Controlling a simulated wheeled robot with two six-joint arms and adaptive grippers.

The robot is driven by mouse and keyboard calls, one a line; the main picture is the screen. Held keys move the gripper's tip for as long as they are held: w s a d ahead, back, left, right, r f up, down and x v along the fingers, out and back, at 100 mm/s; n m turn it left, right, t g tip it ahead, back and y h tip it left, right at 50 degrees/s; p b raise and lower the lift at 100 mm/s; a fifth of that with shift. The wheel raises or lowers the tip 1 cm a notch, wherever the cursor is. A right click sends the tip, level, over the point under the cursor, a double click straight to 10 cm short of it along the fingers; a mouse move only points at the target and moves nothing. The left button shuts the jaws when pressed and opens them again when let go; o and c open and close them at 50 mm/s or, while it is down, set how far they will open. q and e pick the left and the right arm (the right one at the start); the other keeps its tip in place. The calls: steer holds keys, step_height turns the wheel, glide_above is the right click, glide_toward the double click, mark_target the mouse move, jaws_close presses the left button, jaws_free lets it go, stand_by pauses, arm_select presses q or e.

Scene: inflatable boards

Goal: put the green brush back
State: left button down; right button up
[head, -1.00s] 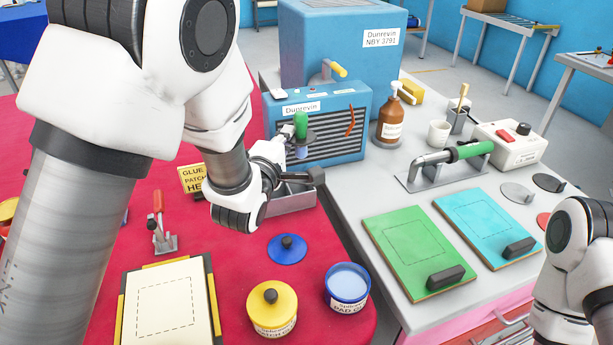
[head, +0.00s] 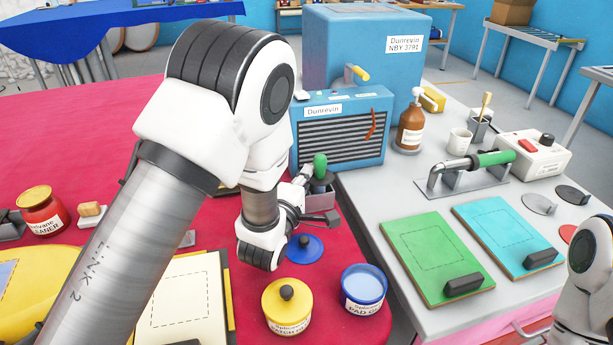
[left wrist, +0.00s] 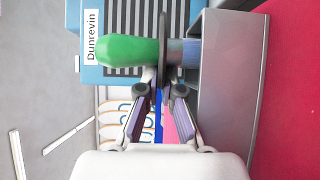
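The green brush (head: 320,165) is upright at the grey open box (head: 322,203), beside the blue Dunrevin heater. My left gripper (head: 318,188) is shut on the brush around its dark disc, below the green handle. In the left wrist view the green handle (left wrist: 128,51) lies across the top. My fingers (left wrist: 164,92) come together at the disc, and the blue-grey lower end meets the box wall (left wrist: 230,80). In the head view the lower end is hidden at the box. Only a link of my right arm shows at the right edge; its gripper is out of view.
The blue heater (head: 340,130) stands close behind the box. A blue lid (head: 305,252), a yellow-lidded tub (head: 287,308) and an open blue tub (head: 363,290) stand in front on the red table. A brown pump bottle (head: 410,125) is on the grey table.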

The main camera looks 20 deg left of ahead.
arm_select(q)
steer(key=shift+s+f, duration=0.1)
steer(key=shift+f, duration=0.3)
steer(key=c, duration=1.6)
jaws_free()
steer(key=shift+s+f, duration=0.1)
steer(key=shift+f, duration=0.05)
steer(key=shift+r+p, duration=0.55)
steer(key=shift+r, duration=0.15)
steer(key=shift+s+f+b, duration=0.35)
steer(key=shift+s, duration=0.5)
steer(key=s, duration=0.7)
steer(key=shift+s+a+r, duration=0.1)
steer(key=shift+s+r, duration=0.1)
steer(key=shift+r, duration=0.2)
steer(key=s+p, duration=0.1)
steer(key=p, duration=0.2)
steer(key=s+p, duration=0.1)
steer(key=p, duration=0.3)
steer(key=shift+a+r, duration=0.1)
steer(key=shift+r, duration=0.2)
steer(key=shift+s+f, duration=0.1)
steer(key=shift+s, duration=0.1)
steer(key=shift+f, duration=0.15)
